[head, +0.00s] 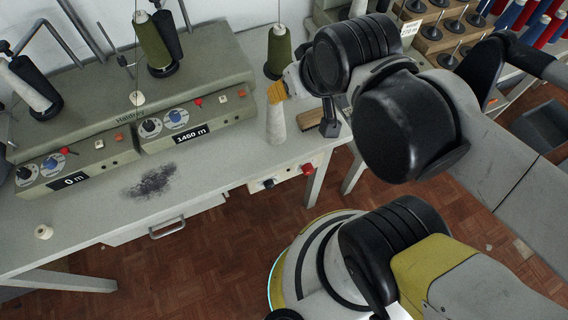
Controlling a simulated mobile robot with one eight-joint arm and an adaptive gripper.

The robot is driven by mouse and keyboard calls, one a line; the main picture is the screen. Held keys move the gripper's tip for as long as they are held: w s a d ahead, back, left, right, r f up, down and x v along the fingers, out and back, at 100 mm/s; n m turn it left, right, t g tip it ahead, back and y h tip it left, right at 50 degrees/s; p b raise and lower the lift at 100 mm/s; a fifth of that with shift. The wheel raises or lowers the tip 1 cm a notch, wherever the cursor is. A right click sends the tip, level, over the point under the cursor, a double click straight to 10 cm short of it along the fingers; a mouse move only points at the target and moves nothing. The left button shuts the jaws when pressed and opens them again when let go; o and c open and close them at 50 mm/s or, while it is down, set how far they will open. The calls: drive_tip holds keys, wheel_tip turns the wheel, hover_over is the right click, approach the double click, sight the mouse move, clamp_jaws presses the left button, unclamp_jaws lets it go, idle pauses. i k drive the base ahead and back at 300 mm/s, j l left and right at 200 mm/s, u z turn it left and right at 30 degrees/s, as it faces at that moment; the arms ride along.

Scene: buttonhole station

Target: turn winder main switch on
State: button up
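A pale control box (288,175) is fixed under the front edge of the winder table. It carries a dark rotary knob (268,183) with a blue patch on its left and a red button (307,169) on its right. The knob's exact setting is too small to read. My gripper (330,125) is above the table's right end, up and to the right of the control box. My wrist hides much of it, and its finger opening does not show clearly.
Thread cones sit on the winder, and a small spool (43,232) lies at the table's front left. A drawer (165,220) hangs below. Open floor (190,270) lies in front.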

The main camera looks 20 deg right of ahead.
sight(308, 169)
drive_tip(key=k+u, duration=0.25)
drive_tip(key=k, duration=0.2)
drive_tip(key=k+j+u, duration=0.1)
drive_tip(key=k+u, duration=0.15)
drive_tip(key=k, duration=0.25)
drive_tip(key=k+j+u, duration=0.15)
drive_tip(key=k+u, duration=0.15)
drive_tip(key=k, duration=0.15)
drive_tip(key=k+j+u, duration=0.25)
drive_tip(key=k, duration=0.2)
